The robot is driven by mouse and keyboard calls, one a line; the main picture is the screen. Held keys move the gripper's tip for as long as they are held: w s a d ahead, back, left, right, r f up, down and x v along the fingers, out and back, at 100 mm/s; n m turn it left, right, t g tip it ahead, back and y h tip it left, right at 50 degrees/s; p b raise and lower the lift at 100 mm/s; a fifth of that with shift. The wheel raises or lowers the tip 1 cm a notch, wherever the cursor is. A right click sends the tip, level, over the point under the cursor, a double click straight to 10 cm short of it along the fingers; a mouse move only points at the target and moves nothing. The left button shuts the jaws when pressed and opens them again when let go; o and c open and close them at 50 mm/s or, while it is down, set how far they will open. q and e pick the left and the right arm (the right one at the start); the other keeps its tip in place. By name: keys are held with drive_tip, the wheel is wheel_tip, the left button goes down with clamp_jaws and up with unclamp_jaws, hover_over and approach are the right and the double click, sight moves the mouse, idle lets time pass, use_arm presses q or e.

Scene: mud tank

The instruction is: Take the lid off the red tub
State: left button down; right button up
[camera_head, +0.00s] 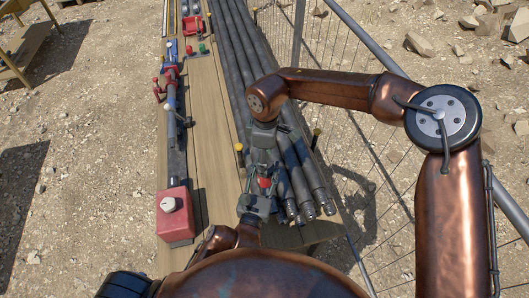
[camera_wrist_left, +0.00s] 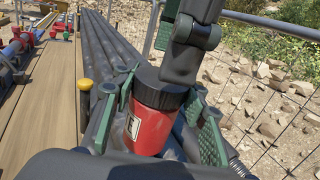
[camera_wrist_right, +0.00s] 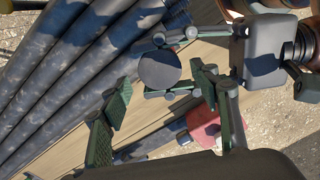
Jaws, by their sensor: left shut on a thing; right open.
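The red tub (camera_wrist_left: 150,127) is a red cylinder with a white label and a wide black lid (camera_wrist_left: 160,88). It stands upright between the green pads of my left gripper (camera_wrist_left: 160,115), which is shut on its body. The tub shows as a small red patch in the head view (camera_head: 264,182). My right gripper (camera_head: 265,160) is open, just above and beside the tub. In the right wrist view the lid (camera_wrist_right: 160,68) is a dark disc beyond the open right fingers (camera_wrist_right: 165,105). In the left wrist view a right finger partly covers the lid; contact is unclear.
Long dark pipes (camera_head: 245,60) lie along the plank bench (camera_head: 205,100). A red box with a pale knob (camera_head: 173,215) stands at the near left. A blue-and-red clamp (camera_head: 168,85) lies further back. A wire mesh fence (camera_head: 370,140) runs along the right.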

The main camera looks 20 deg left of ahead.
sight(265, 182)
drive_tip(key=shift+f, duration=1.6)
drive_tip(key=shift+c, duration=0.5)
drive_tip(key=c, duration=1.1)
drive_tip(key=shift+n, duration=1.7)
drive_tip(key=o, duration=1.3)
